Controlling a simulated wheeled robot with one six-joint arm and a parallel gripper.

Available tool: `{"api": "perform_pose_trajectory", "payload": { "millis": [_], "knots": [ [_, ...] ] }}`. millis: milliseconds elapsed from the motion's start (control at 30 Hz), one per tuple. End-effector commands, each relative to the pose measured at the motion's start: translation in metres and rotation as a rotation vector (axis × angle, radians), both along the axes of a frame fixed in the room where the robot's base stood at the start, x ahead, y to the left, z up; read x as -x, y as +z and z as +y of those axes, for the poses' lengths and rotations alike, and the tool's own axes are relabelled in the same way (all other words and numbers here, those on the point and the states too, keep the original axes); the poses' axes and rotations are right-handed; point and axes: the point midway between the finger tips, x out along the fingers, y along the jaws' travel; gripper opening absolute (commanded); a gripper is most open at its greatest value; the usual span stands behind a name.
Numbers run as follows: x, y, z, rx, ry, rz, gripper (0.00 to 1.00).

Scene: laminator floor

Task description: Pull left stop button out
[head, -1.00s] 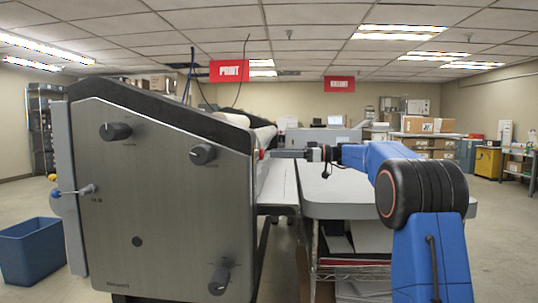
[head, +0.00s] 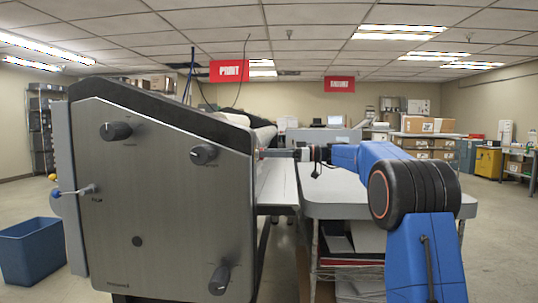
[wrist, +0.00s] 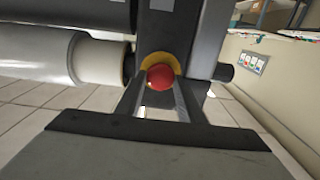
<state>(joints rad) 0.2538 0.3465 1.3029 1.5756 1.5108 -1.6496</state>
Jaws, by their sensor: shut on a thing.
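The red round stop button (wrist: 160,77) sits on a yellow collar (wrist: 157,60) on the laminator's dark end frame in the wrist view. My gripper (wrist: 158,90) has its two dark fingers on either side of the button and is shut on it. In the head view my gripper (head: 268,153) reaches left to the edge of the laminator's grey side panel (head: 160,200). The button is mostly hidden there behind the panel edge and fingers. I cannot tell whether it is pressed in or out.
A white roller (wrist: 98,60) lies close left of the fingers in the wrist view. A grey-topped table (head: 340,200) stands under my arm. Black knobs (head: 203,154) stick out of the side panel. A blue bin (head: 32,250) stands on the floor at left.

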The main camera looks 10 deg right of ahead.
Motion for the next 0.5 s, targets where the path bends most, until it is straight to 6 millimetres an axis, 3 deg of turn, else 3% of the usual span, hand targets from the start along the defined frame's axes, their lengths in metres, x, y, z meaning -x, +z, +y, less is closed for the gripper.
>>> {"api": "perform_pose_trajectory", "payload": {
  "millis": [167,367,400,467,500],
  "knots": [
    [0.004,0.000,-0.013,0.000,-0.001,0.000,0.00],
    [0.004,0.000,-0.014,0.001,0.000,0.000,0.00],
    [0.004,0.000,-0.014,0.001,0.000,0.000,0.37],
    [0.004,0.000,-0.014,0.001,-0.001,0.000,0.51],
    [0.004,0.000,-0.014,0.001,-0.001,0.000,0.52]
  ]
}}
